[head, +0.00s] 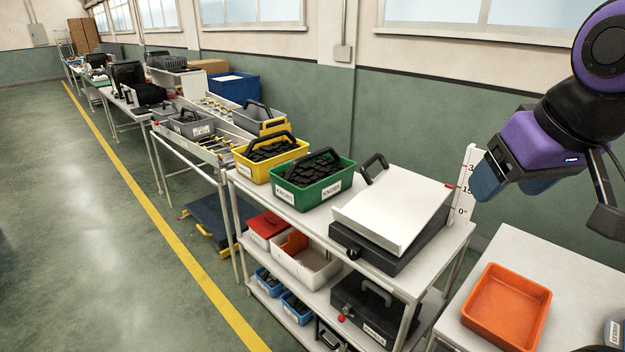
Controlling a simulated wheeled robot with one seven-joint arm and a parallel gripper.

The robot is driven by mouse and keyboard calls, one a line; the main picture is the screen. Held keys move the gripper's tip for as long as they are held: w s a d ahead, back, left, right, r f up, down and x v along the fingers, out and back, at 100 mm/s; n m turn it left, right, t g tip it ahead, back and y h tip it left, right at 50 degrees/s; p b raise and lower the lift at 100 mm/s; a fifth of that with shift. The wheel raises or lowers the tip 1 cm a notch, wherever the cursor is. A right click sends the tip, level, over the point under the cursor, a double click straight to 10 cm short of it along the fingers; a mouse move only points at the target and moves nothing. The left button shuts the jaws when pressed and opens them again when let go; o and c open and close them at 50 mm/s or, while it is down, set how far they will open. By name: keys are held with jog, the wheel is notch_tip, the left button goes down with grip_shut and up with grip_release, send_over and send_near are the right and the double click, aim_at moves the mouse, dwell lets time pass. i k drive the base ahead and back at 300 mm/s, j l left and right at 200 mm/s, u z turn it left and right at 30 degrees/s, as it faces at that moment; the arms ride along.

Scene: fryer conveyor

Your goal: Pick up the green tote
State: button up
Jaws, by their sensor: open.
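The green tote (338,188) sits upright on the top shelf of a grey cart. It is filled with black pieces, has a white label on its front and a dark handle along its top. My gripper (612,190) is at the right edge of the head view, up in the air and well right of the tote. Its fingers are partly cut off by the frame edge. It is open, and nothing shows between the fingers. The tote is in full view and apart from the gripper.
A yellow tote (243,170) with black pieces stands just left of the green one. A black device with a white tilted plate (393,212) and an upright scale (465,185) stands to its right. An orange tray (507,305) lies on a table at lower right. The floor at left is clear.

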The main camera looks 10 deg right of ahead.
aim_at(305, 182)
jog(key=j, duration=0.8)
jog(key=i+j, duration=0.2)
jog(key=j, duration=0.2)
jog(key=i+j+z, duration=0.1)
jog(key=j, duration=0.25)
jog(key=i+j, duration=0.5)
jog(key=j, duration=0.3)
jog(key=i+z, duration=0.15)
jog(key=i, duration=1.05)
